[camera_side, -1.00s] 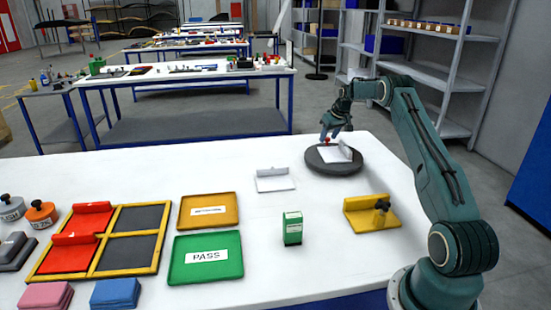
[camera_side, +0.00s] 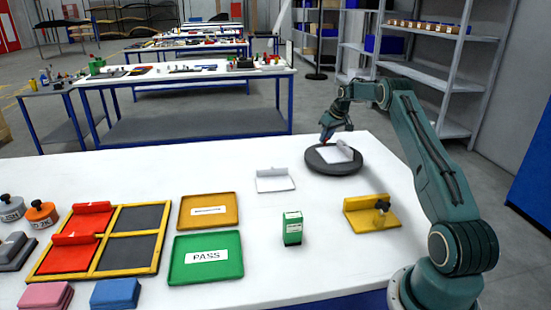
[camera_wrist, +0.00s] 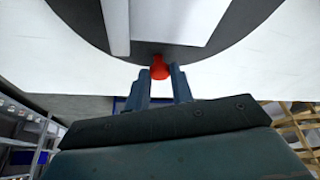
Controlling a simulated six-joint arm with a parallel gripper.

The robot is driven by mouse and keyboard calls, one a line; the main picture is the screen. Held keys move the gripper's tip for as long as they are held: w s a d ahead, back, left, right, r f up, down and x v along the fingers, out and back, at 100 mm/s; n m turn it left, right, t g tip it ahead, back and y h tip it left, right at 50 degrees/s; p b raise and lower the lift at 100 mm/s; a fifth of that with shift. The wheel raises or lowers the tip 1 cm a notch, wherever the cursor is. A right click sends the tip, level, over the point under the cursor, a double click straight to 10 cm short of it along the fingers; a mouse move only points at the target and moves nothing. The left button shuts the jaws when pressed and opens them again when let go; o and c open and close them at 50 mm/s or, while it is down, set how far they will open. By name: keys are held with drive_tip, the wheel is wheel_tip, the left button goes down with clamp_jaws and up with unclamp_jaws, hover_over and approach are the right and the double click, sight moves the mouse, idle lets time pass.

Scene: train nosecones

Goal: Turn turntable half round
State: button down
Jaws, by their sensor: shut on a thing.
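The turntable (camera_side: 341,169) is a dark grey round disc at the back right of the white table. A white plate with an upright raised part (camera_side: 344,151) sits on it. A small red knob (camera_wrist: 160,67) stands at the disc's rim in the wrist view. My gripper (camera_wrist: 162,72) is shut on the red knob, with one finger on each side of it. In the side view my gripper (camera_side: 325,139) is at the far left rim of the disc and mostly hides the knob.
A white fixture (camera_side: 275,181) lies left of the turntable. A yellow bracket (camera_side: 372,213) with a dark knob and a green box (camera_side: 292,229) stand nearer the front. Green (camera_side: 206,258) and amber (camera_side: 209,211) trays and a yellow-framed tray (camera_side: 125,250) lie to the left.

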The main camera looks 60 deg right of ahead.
drive_tip(key=c, duration=1.2)
unclamp_jaws()
drive_tip(key=shift+r, duration=0.1)
drive_tip(key=v, duration=1.3)
drive_tip(key=shift+r, duration=0.3)
drive_tip(key=shift+a, duration=0.1)
